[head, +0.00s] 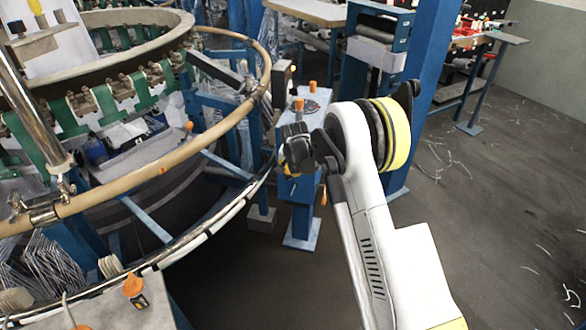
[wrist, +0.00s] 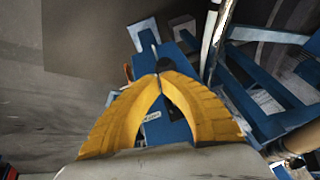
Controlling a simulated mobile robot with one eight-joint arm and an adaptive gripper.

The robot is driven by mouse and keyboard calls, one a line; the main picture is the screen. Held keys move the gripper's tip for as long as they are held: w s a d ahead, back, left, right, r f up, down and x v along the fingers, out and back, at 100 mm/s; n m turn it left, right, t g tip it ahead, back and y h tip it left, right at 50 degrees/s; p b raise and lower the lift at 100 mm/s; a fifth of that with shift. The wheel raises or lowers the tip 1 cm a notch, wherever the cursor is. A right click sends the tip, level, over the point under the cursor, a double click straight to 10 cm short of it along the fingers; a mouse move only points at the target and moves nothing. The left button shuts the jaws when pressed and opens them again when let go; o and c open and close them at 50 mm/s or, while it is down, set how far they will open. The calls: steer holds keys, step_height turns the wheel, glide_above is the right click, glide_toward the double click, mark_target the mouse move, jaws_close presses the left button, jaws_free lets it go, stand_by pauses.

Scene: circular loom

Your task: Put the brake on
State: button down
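A blue machine post (head: 302,215) stands beside the circular loom's ring. Orange knobs (head: 298,104) sit on its top plate, and an orange handle (head: 323,198) shows lower on its side. I cannot tell which of these is the brake. My gripper (head: 291,172) is in front of the post's upper part, and its fingertips are mostly hidden in the head view. In the wrist view the yellow fingers of my gripper (wrist: 158,76) point at blue parts, their tips meeting with nothing visible between them. An orange piece (wrist: 127,72) shows just left of the fingers, partly covered.
The loom's tan outer ring (head: 150,172) and lower rail (head: 215,222) curve close on the left. A tall blue column (head: 432,60) stands behind my arm. A grey table (head: 130,305) with an orange-capped item is at front left. Open floor (head: 500,220) lies right.

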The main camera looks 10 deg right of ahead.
steer(key=shift+s+f+b, duration=0.1)
steer(key=shift+f+b, duration=1.05)
steer(key=shift+f, duration=1.6)
steer(key=s+a+r+p, duration=0.3)
steer(key=s+r+p, duration=0.1)
steer(key=s, duration=0.7)
steer(key=shift+s+a+r+p, duration=0.15)
steer(key=shift+r+p, duration=0.2)
steer(key=shift+r, duration=0.55)
